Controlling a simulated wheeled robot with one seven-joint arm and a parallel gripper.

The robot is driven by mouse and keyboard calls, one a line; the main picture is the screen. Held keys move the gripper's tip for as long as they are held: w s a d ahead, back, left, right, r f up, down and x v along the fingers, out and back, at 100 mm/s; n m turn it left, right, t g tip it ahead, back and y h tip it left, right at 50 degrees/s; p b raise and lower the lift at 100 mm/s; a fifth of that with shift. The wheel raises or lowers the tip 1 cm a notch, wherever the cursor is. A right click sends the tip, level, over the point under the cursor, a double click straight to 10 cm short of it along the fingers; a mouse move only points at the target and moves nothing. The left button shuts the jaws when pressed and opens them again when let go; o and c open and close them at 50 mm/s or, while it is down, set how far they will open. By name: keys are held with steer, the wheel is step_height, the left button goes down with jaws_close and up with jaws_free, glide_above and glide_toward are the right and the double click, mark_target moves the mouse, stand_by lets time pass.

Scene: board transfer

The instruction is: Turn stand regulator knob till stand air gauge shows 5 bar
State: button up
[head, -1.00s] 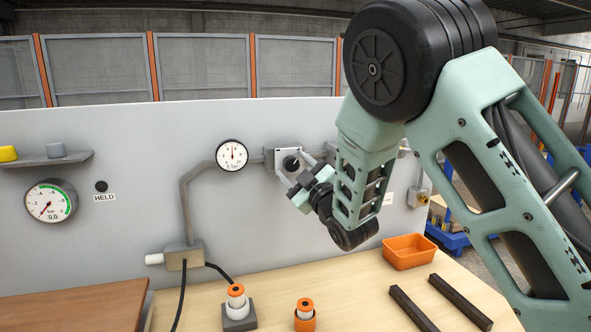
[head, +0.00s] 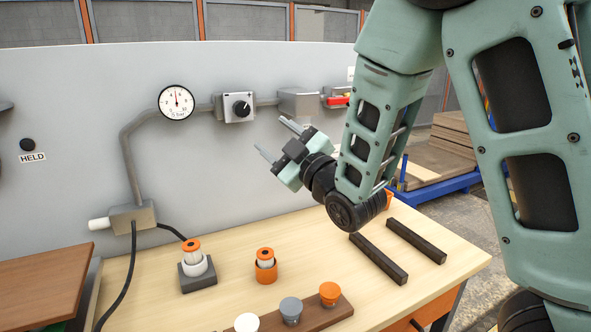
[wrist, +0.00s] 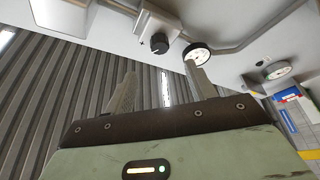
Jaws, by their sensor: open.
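The stand air gauge (head: 176,102) is a round white dial on the grey panel. Its needle points about straight up, near the middle of the scale; the small numerals are hard to read. The black regulator knob (head: 241,108) sits on a pale square plate to the gauge's right. My gripper (head: 276,138) is open and empty, apart from the knob, to its lower right in the head view. In the wrist view the knob (wrist: 159,43) and gauge (wrist: 197,55) show beyond my open fingers (wrist: 160,85), with nothing between them.
A grey pipe (head: 130,160) runs from the gauge down to a junction box (head: 133,217). Orange-topped parts (head: 265,266), dark bars (head: 378,258) and a brown strip (head: 330,312) with several caps lie on the wooden table. A grey box (head: 299,101) is right of the knob.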

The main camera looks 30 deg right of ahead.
steer(key=shift+s+f+b, duration=0.25)
steer(key=shift+f+b, duration=0.05)
steer(key=shift+b, duration=0.85)
steer(key=shift+r+b+v, duration=0.2)
steer(key=shift+b+v, duration=2.25)
steer(key=shift+b, duration=1.9)
steer(key=shift+d, duration=0.2)
